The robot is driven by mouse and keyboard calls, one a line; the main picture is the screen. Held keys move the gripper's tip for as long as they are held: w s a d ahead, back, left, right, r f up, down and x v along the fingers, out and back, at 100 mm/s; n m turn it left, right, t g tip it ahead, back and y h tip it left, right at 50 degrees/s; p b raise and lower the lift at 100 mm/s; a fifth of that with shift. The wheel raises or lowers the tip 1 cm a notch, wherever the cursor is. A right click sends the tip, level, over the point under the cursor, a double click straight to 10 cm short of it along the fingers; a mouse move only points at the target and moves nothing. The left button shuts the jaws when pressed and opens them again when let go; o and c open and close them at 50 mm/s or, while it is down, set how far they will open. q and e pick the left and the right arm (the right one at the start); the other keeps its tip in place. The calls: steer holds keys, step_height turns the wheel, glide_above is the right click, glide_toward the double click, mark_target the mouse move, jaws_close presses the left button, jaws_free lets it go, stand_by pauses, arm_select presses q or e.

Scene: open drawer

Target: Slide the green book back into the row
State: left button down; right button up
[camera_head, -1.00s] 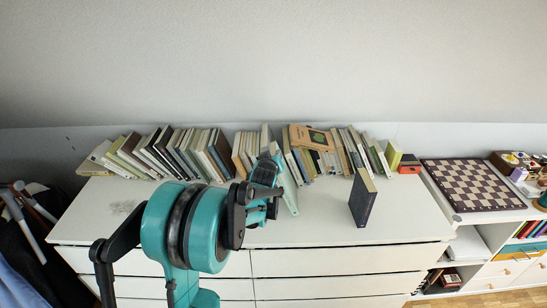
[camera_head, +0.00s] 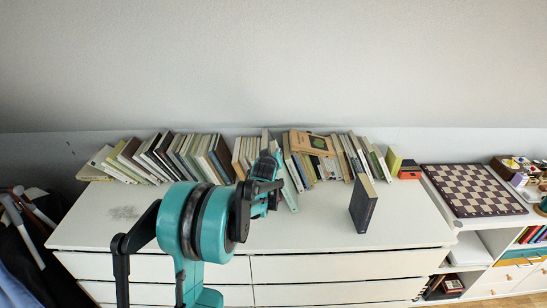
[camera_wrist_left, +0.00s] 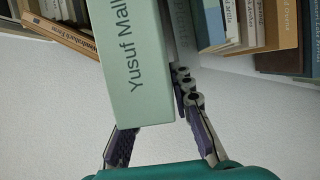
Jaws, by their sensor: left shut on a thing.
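The pale green book (camera_wrist_left: 138,60), lettered "Yusuf Mall" on its spine, fills the middle of the left wrist view. My left gripper (camera_wrist_left: 158,122) is shut on it, with one dark finger at each side of its near end. In the head view the green book (camera_head: 290,192) shows as a thin strip beside my left gripper (camera_head: 266,172), at the front of the row of books (camera_head: 185,155). It sits at the gap near the middle of the row; its far part is hidden. My right gripper is in neither view.
A dark book (camera_head: 363,205) stands alone on the white dresser top (camera_head: 320,225), right of the green book. An orange-brown book (camera_head: 312,143) lies across the row. A red-black box (camera_head: 409,170) and chessboard (camera_head: 475,190) are farther right. The front dresser top is mostly clear.

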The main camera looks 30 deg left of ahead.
mark_target(273, 148)
arm_select(q)
steer(key=shift+w+a, duration=0.15)
steer(key=shift+w, duration=0.15)
steer(key=shift+w+a, duration=0.1)
steer(key=shift+w+a, duration=0.45)
steer(key=shift+w, duration=0.35)
steer(key=shift+w+a, duration=0.45)
steer(key=shift+w, duration=0.3)
steer(key=c, duration=1.3)
jaws_free()
steer(key=shift+o, duration=0.2)
steer(key=shift+s, duration=0.15)
